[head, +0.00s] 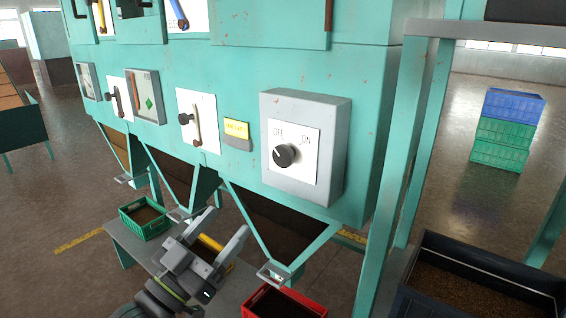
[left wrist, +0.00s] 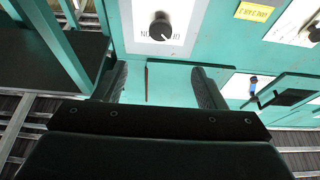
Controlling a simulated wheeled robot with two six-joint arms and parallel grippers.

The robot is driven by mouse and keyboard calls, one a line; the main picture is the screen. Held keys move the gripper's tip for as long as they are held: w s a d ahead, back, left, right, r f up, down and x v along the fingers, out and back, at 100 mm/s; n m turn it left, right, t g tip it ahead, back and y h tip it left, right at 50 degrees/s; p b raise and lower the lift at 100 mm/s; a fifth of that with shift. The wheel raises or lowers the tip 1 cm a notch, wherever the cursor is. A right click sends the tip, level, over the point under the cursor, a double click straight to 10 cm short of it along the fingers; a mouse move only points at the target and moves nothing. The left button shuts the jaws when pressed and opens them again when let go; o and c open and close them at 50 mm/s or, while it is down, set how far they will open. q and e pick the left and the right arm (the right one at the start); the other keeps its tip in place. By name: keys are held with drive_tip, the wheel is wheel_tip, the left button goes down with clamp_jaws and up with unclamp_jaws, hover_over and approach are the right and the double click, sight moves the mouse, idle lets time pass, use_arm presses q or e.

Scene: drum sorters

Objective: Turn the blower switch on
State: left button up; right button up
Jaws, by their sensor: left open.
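The blower switch is a black round knob (head: 285,155) on a white plate (head: 305,168) marked OFF at upper left and ON at upper right. The plate sits on a grey box (head: 333,140) on the teal machine. I cannot tell clearly which mark the knob points to. The knob (left wrist: 160,27) also shows upside down near the top of the left wrist view, beyond the fingers. My left gripper (head: 222,230) is open and empty, below and left of the switch box, apart from it. Its two fingers (left wrist: 161,85) are spread in the left wrist view. My right gripper is not in view.
A yellow label (head: 236,129) and a lever on a white plate (head: 198,122) are left of the box. Hoppers hang below, over green (head: 146,217) and red (head: 283,303) crates. A teal post (head: 398,180) stands right of the box. Space before the knob is clear.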

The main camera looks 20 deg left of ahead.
sight(281, 159)
use_arm(q)
drive_tip(key=p+x, duration=0.4)
drive_tip(key=x, duration=1.3)
drive_tip(key=shift+w+f, duration=0.1)
drive_tip(key=shift+w, duration=0.1)
